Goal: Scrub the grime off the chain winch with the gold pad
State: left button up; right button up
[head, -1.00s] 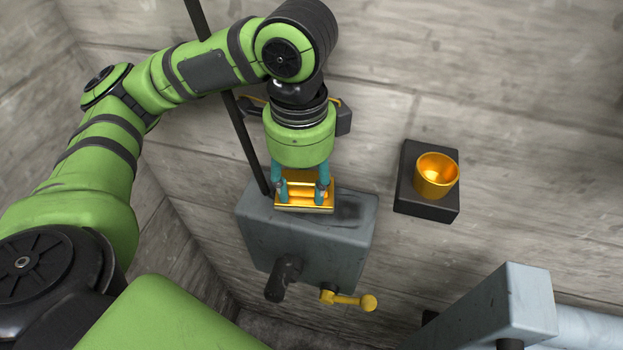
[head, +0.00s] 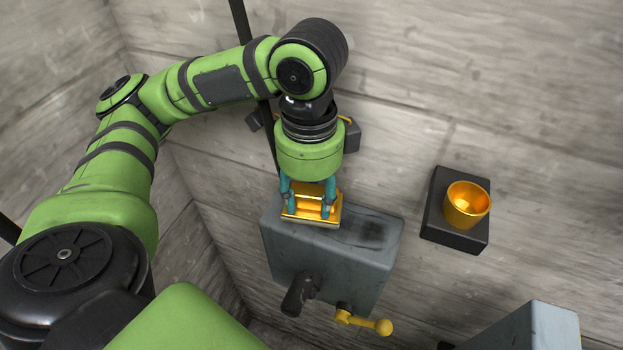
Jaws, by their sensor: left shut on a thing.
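The chain winch (head: 330,267) is a grey box against the wall, with a black crank grip and a yellow handle (head: 365,321) on its front. A dark grime patch (head: 372,235) shows on its top, to the right of the pad. My left gripper (head: 309,208) is shut on the gold pad (head: 312,212) by its raised grip. The pad is at the left part of the winch top and looks to be resting on it; exact contact cannot be told. My right gripper is out of view.
A black wall block (head: 447,236) to the right of the winch holds a gold cup (head: 466,205). A grey box (head: 530,330) stands at the lower right. A dark pole (head: 240,20) runs behind my left arm. The wall between winch and block is clear.

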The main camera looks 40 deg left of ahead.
aim_at(337, 219)
pick_arm(q)
jog(key=shift+f, duration=0.35)
jog(key=shift+w+d+r, duration=0.1)
jog(key=shift+w+d, duration=0.1)
jog(key=shift+d, duration=0.6)
jog(key=shift+w+d+f, duration=0.1)
jog(key=shift+w+d, duration=0.05)
jog(key=shift+d, duration=0.55)
jog(key=shift+w+d+f, duration=0.1)
jog(key=shift+d, duration=0.6)
jog(key=shift+s+d+r, duration=0.1)
jog(key=shift+d+r, duration=0.1)
jog(key=shift+d, duration=1.85)
